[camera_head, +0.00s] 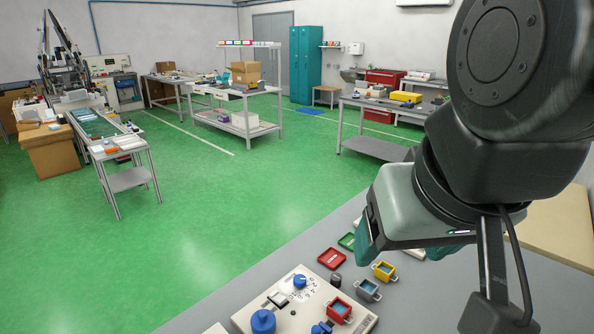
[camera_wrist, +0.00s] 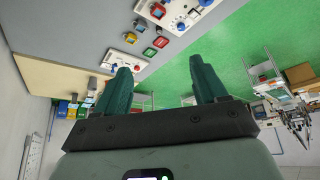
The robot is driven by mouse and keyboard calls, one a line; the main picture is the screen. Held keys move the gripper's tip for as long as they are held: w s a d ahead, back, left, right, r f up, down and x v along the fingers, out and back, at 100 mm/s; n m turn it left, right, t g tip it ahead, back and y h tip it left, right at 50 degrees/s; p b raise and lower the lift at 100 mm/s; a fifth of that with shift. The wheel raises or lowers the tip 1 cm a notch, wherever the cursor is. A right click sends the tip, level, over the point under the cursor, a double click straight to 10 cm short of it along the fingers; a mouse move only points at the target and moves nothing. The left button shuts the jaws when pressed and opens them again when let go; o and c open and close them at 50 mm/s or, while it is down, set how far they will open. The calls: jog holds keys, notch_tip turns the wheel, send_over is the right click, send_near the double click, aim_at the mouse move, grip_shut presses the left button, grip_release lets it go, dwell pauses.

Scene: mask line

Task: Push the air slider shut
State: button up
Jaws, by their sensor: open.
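A cream control panel (camera_head: 245,318) sits on the grey bench at the bottom of the head view, cut off by the frame edge. It carries a large blue knob (camera_head: 263,321), a blue dial (camera_head: 300,281), a pale block (camera_head: 278,299) and a blue part (camera_head: 322,327) at the lower edge. I cannot tell which of these is the air slider. The panel also shows at the top of the wrist view (camera_wrist: 178,20). My gripper (camera_wrist: 163,72) is open and empty, its teal fingers spread, above the bench and apart from the panel. My arm hides part of the bench.
A second cream panel (camera_wrist: 122,61) shows in the wrist view. Green floor and other workbenches lie beyond the bench.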

jog(key=shift+c, duration=1.2)
jog(key=shift+w, duration=0.4)
jog(key=shift+c, duration=1)
jog(key=g, duration=0.8)
send_over(316, 328)
jog(key=w+d, duration=0.2)
jog(key=w, duration=0.1)
jog(key=w+x, duration=0.2)
jog(key=x, duration=0.7)
jog(key=w+f+x, duration=0.1)
jog(key=w+x, duration=0.1)
jog(key=x, duration=0.8)
jog(key=s+f, duration=0.1)
jog(key=f, duration=0.5)
jog(key=a+f+g, duration=0.1)
jog(key=f, duration=0.6)
jog(key=s+a+f+g, duration=0.1)
jog(key=f, duration=0.6)
jog(key=shift+s+f, duration=0.15)
jog(key=shift+s, duration=0.15)
